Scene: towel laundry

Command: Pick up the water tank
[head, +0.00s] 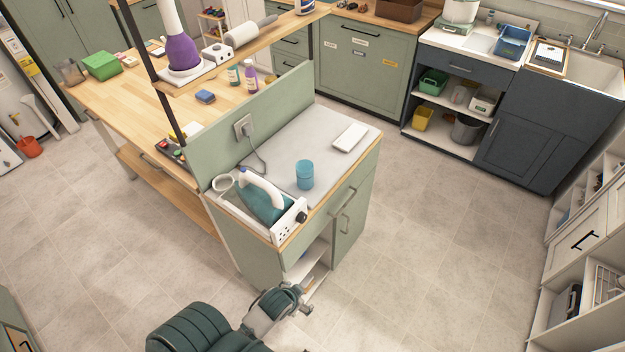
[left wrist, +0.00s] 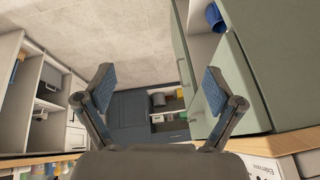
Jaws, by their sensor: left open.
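A teal-blue translucent cylinder (head: 305,176), which looks like the water tank, stands upright on the grey top of the green cabinet (head: 350,210), to the right of the iron. The teal and white iron (head: 262,200) rests in a white holder at the cabinet's near end. My left gripper (head: 303,296) is low in front of that cabinet, below its top and apart from the cylinder. In the left wrist view it (left wrist: 157,80) is open, with nothing between the fingers. My right gripper does not show.
A white flat box (head: 350,137) lies behind the cylinder. A green panel (head: 265,117) with a socket and cord stands along the cabinet's left side. White shelves (head: 585,250) stand at the right. The floor (head: 430,240) between is clear.

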